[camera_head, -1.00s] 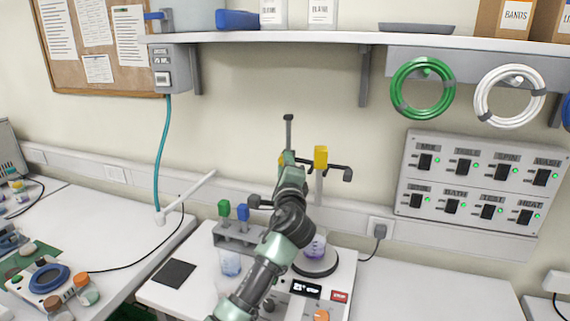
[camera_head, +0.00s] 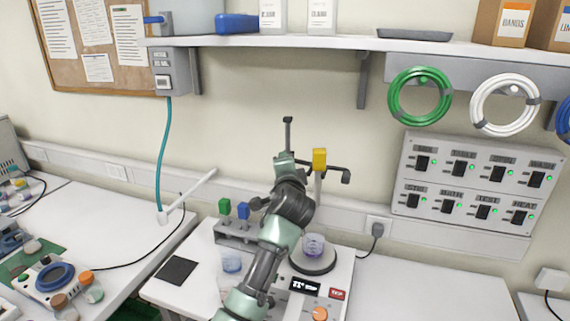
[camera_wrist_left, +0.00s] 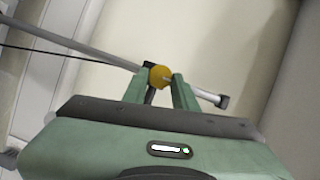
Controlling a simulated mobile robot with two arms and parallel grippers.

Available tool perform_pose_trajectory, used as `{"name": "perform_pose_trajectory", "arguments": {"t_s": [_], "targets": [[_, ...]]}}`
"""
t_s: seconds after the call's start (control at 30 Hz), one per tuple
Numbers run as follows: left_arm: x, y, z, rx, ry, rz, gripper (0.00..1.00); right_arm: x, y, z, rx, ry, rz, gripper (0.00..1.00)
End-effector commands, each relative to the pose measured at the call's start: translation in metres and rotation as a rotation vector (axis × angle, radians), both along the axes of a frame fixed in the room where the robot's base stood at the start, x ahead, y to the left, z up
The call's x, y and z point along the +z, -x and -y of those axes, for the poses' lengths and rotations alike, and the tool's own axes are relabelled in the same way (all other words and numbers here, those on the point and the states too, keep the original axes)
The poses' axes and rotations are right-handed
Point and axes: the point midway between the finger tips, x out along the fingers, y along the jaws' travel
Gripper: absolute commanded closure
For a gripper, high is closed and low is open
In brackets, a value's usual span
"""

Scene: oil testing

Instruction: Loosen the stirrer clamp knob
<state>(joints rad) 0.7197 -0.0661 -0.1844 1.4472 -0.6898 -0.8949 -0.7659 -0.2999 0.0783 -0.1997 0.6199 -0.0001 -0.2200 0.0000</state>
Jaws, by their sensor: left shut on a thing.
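My left gripper (camera_head: 285,158) is at the stirrer stand above the hotplate, beside a yellow block (camera_head: 320,159) on the stand. In the left wrist view, its two green fingers (camera_wrist_left: 162,88) are shut on a round yellow-orange knob (camera_wrist_left: 159,76). The knob sits against a long grey rod (camera_wrist_left: 85,50) that runs across the picture. The head view does not show the knob clearly, as my gripper and wrist cover that spot. My right gripper is in neither view.
Left of my arm stand a rack with green and blue caps (camera_head: 236,232) and a beaker (camera_head: 231,262). A dark mat (camera_head: 178,271) lies on the bench. A shelf (camera_head: 350,43) spans the wall above.

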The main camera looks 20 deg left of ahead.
Motion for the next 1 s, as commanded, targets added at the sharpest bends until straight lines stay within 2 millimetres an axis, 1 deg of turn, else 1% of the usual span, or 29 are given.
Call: {"name": "perform_pose_trajectory", "arguments": {"t_s": [0.33,0.37,0.4,0.77,0.87,1.0], "targets": [[0.002,0.0,-0.001,0.001,0.004,0.004,1.0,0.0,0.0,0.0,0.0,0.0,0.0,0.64],[0.002,0.0,-0.001,0.001,0.004,0.004,0.69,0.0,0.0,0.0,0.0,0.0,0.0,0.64],[0.002,0.0,-0.001,0.001,0.004,0.004,0.63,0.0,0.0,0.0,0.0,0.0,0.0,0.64],[0.0,0.002,0.001,0.0,0.003,0.002,0.63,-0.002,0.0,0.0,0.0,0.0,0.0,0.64],[0.0,0.01,0.004,0.0,0.004,0.003,0.63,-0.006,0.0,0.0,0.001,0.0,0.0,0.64],[0.001,0.03,0.011,-0.002,0.005,0.004,0.63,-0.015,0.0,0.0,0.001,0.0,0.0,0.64]]}}
